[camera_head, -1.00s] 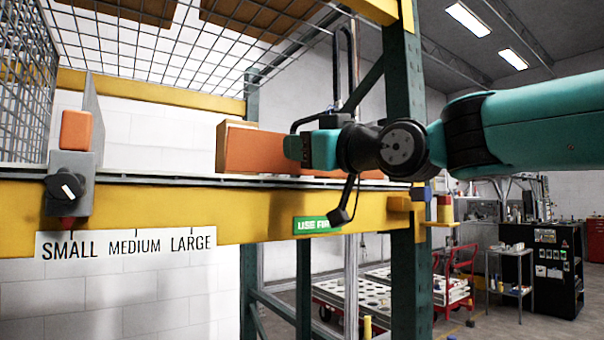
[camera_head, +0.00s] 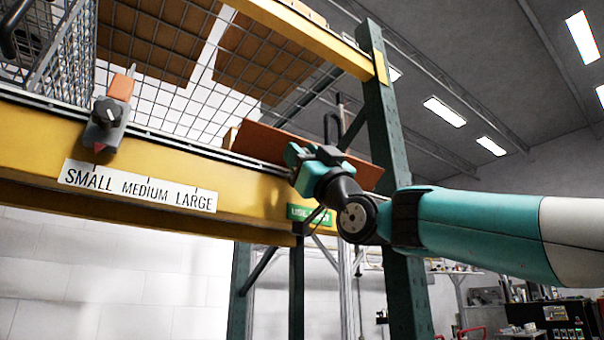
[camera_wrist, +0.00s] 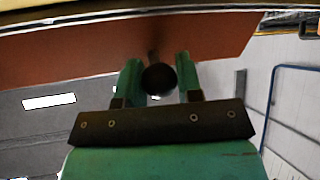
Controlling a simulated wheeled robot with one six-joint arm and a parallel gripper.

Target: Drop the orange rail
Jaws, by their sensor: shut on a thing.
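The orange rail (camera_head: 268,143), a long flat-sided piece, is at the yellow beam's upper edge in the head view and slopes down to the right. My teal gripper (camera_head: 298,163) is at its near side and hides part of it. In the wrist view the rail (camera_wrist: 70,50) spans the top, with the two green fingers (camera_wrist: 158,68) of my gripper reaching up to it. My gripper is shut on the rail. I cannot tell whether the rail touches the beam.
The yellow beam (camera_head: 40,140) carries a selector knob (camera_head: 106,112) and a SMALL, MEDIUM, LARGE label (camera_head: 138,186). A wire mesh cage (camera_head: 190,90) stands behind. A green post (camera_head: 385,130) rises close to my arm and the rail's right end. A dark cabinet (camera_head: 553,318) is at lower right.

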